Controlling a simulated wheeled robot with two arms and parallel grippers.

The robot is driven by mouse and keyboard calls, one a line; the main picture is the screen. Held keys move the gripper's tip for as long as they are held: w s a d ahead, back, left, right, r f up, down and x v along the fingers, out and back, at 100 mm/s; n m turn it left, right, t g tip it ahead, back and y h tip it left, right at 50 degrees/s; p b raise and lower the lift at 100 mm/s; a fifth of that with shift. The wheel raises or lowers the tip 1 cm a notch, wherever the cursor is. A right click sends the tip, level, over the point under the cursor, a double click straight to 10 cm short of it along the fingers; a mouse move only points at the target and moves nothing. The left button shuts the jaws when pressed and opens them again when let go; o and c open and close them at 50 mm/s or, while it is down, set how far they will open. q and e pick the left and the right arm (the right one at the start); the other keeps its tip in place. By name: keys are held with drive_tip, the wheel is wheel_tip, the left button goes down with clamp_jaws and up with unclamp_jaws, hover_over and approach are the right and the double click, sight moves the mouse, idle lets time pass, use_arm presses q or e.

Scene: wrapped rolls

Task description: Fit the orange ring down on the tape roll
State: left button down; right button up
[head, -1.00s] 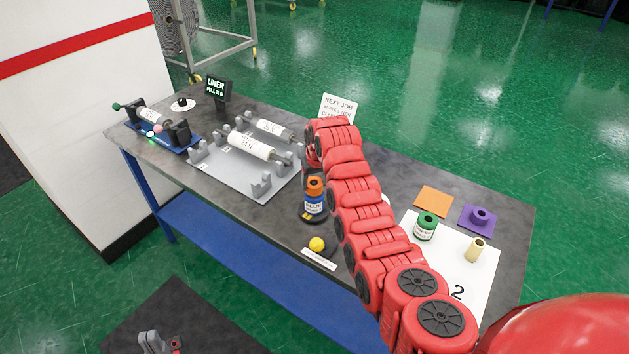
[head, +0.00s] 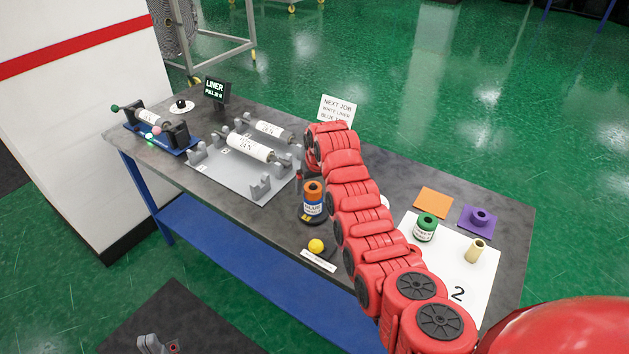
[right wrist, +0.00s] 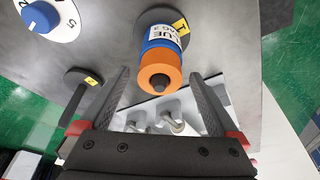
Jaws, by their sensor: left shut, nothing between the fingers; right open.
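The orange ring (head: 313,187) sits on top of the blue tape roll (head: 311,209), which stands upright on a dark base near the table's front edge. In the right wrist view the ring (right wrist: 160,66) is around a dark central pin and appears to rest against the blue roll (right wrist: 160,43); I see no clear gap. My right gripper (right wrist: 157,80) is open, its fingers on either side of the ring and apart from it. In the head view its fingers are mostly hidden by my right arm. My left gripper (head: 152,344) is shut and empty, low in front of the table.
A grey rack (head: 226,172) with white rolls stands to the left. A green roll (head: 426,227), a cream tube (head: 475,251), an orange square (head: 433,202) and a purple flanged piece (head: 477,219) are on the right.

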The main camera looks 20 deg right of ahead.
drive_tip(key=shift+s+r+b, duration=0.15)
drive_tip(key=shift+r+b, duration=0.15)
drive_tip(key=shift+r, duration=0.25)
drive_tip(key=b+v, duration=0.1)
drive_tip(key=v, duration=0.2)
drive_tip(key=p+v, duration=0.4)
drive_tip(key=v, duration=0.9)
drive_tip(key=shift+p, duration=0.4)
